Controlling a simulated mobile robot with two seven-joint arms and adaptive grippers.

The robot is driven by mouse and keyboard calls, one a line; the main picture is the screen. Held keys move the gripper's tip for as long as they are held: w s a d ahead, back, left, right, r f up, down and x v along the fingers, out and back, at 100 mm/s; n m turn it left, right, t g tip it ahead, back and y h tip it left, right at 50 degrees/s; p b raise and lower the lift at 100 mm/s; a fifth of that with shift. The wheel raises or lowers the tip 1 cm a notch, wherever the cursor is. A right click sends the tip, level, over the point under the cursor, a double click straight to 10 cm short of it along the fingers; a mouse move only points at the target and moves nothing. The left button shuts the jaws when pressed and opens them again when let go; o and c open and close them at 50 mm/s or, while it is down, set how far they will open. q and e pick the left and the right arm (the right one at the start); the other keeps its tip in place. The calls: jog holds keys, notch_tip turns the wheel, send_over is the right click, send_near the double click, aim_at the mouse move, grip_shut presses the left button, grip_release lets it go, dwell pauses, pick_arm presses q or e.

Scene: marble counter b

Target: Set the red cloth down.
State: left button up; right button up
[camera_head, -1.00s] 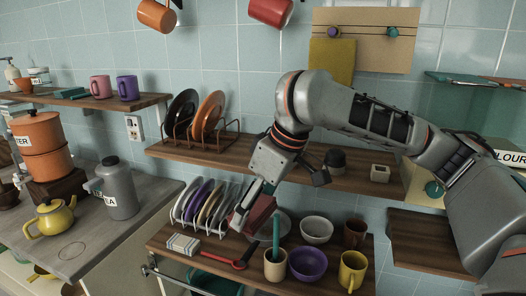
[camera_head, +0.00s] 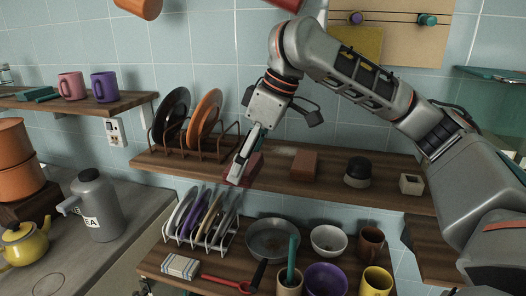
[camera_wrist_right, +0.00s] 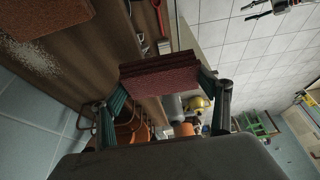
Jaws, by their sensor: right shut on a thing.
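The red cloth (camera_head: 251,168) is a folded dark-red block between the fingers of my right gripper (camera_head: 241,167). In the head view it is at the front part of the middle wooden shelf (camera_head: 345,184), right of the plate rack; I cannot tell if it touches the shelf. In the right wrist view the cloth (camera_wrist_right: 160,78) spans the gap between the two fingertips (camera_wrist_right: 160,88), which are shut on it. My left gripper is not in view.
A rack with a black plate and an orange plate (camera_head: 204,116) stands to the left. A reddish-brown block (camera_head: 304,163), a dark round jar (camera_head: 357,172) and a small pale box (camera_head: 411,184) stand to the right. Bowls, mugs and a pan (camera_head: 273,239) fill the lower shelf.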

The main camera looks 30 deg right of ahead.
jog(key=w+d, duration=0.8)
jog(key=d, duration=0.1)
jog(key=shift+f, duration=0.1)
jog(key=shift+w+d+f, duration=0.1)
jog(key=shift+f, duration=1.6)
jog(key=shift+f, duration=0.1)
jog(key=o, duration=1)
